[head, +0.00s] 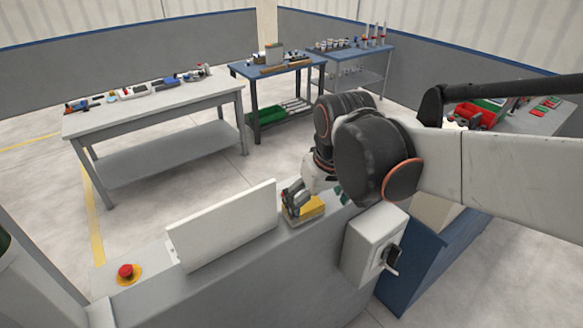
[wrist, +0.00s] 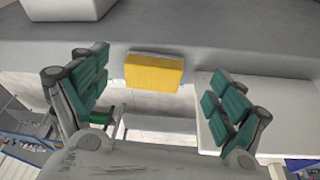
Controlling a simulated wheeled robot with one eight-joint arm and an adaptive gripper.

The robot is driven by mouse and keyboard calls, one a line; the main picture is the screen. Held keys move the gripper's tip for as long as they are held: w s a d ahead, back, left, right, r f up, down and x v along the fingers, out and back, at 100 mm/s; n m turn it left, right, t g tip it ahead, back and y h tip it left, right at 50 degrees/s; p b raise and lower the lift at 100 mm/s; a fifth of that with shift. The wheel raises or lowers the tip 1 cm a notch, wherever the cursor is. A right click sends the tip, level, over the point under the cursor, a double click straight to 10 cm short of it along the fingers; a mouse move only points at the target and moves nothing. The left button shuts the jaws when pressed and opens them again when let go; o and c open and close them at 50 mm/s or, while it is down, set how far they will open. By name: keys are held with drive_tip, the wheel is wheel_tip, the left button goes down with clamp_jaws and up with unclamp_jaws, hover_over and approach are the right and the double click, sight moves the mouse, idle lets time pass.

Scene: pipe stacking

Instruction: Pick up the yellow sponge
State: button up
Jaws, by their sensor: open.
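The yellow sponge (head: 308,209) sits on top of the grey cabinet (head: 250,262), by the right end of an upright white panel. In the wrist view the sponge (wrist: 153,73) is a yellow block with a grey edge along its upper side. It lies near the cabinet's edge. My gripper (head: 298,198) is right at the sponge and partly covers it in the head view. In the wrist view my gripper (wrist: 160,82) is open, with teal-padded fingers spread left and right. The sponge shows between them, with gaps on both sides. I see no contact.
The upright white panel (head: 225,228) stands close to the left of the sponge. A white box with a black switch (head: 375,243) is at the right. A red button (head: 126,272) is at the far left of the cabinet. Workbenches (head: 155,100) stand behind, across open floor.

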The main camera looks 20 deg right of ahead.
wheel_tip(320, 180, up, 8)
drive_tip(key=f+g+p, duration=0.1)
drive_tip(key=g+p, duration=0.1)
drive_tip(key=p, duration=0.6)
hover_over(303, 209)
drive_tip(key=s, duration=0.1)
drive_tip(key=shift+w+f+n+g+p, duration=0.65)
drive_tip(key=shift+w+p, duration=0.2)
drive_tip(key=shift+w, duration=0.6)
drive_tip(key=shift+d+f+p, duration=0.2)
drive_tip(key=shift+f+p, duration=0.1)
drive_tip(key=shift+f, duration=3.15)
drive_tip(key=shift+d+f+p, duration=0.15)
drive_tip(key=shift+f+p, duration=0.1)
drive_tip(key=shift+f, duration=3.15)
drive_tip(key=c, duration=0.7)
